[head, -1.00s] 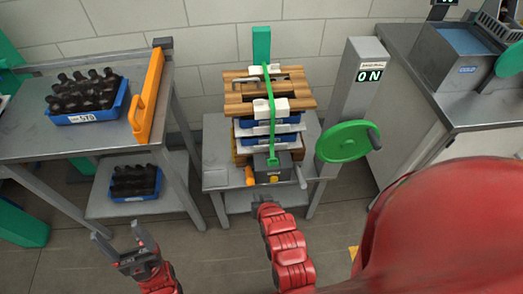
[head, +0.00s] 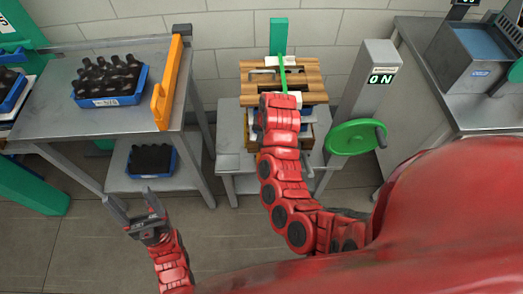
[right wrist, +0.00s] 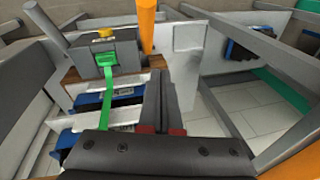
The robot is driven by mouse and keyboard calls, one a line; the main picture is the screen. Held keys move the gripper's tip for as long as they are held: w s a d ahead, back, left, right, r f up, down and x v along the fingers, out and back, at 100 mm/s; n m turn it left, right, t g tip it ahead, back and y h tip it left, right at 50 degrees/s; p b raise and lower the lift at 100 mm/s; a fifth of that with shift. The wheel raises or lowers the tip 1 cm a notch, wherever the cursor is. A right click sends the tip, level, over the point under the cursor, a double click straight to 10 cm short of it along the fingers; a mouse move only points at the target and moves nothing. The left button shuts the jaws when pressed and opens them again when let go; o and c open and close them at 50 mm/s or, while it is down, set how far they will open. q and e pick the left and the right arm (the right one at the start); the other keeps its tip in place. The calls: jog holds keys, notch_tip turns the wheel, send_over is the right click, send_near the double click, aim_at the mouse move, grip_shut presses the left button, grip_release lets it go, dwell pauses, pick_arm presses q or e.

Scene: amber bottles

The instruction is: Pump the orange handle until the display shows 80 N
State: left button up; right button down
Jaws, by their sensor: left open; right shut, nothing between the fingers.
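The orange handle (right wrist: 147,24) stands beside a grey strapping box (right wrist: 108,54) with a yellow button in the right wrist view. My right arm hides it in the head view. My right gripper (right wrist: 160,76) is shut and empty, its fingers apart from the handle. It is hidden behind my arm in the head view. The display (head: 381,79) on the grey post reads 0 N. A green strap (head: 282,72) runs over the stack; it also shows in the right wrist view (right wrist: 107,92). My left gripper (head: 128,200) is open and empty, in front of the left table.
The strapped stack has a wooden board (head: 309,72) on top and blue crates (right wrist: 62,140). A green handwheel (head: 352,137) is right of it. The left table (head: 62,72) bears a crate of amber bottles (head: 109,79) and an orange bar (head: 167,88).

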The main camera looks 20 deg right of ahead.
jog(key=shift+g, duration=0.9)
jog(key=d+r, duration=0.1)
jog(key=r, duration=0.1)
jog(key=d+r, duration=0.1)
jog(key=r, duration=0.1)
jog(key=shift+s+d+p, duration=0.3)
jog(key=shift+s+p, duration=0.05)
jog(key=shift+s, duration=0.05)
jog(key=shift+f, duration=0.1)
jog(key=a+f+b, duration=0.1)
jog(key=f, duration=0.3)
jog(key=s+f+b, duration=0.1)
jog(key=f, duration=0.3)
jog(key=a+f+b, duration=0.1)
jog(key=f, duration=0.2)
jog(key=shift+s+a+f+b, duration=0.3)
jog(key=shift+a+f+b, duration=0.05)
jog(key=shift+f, duration=0.05)
jog(key=shift+s+a+f, duration=0.1)
jog(key=shift+s+f, duration=0.05)
jog(key=shift+f, duration=0.2)
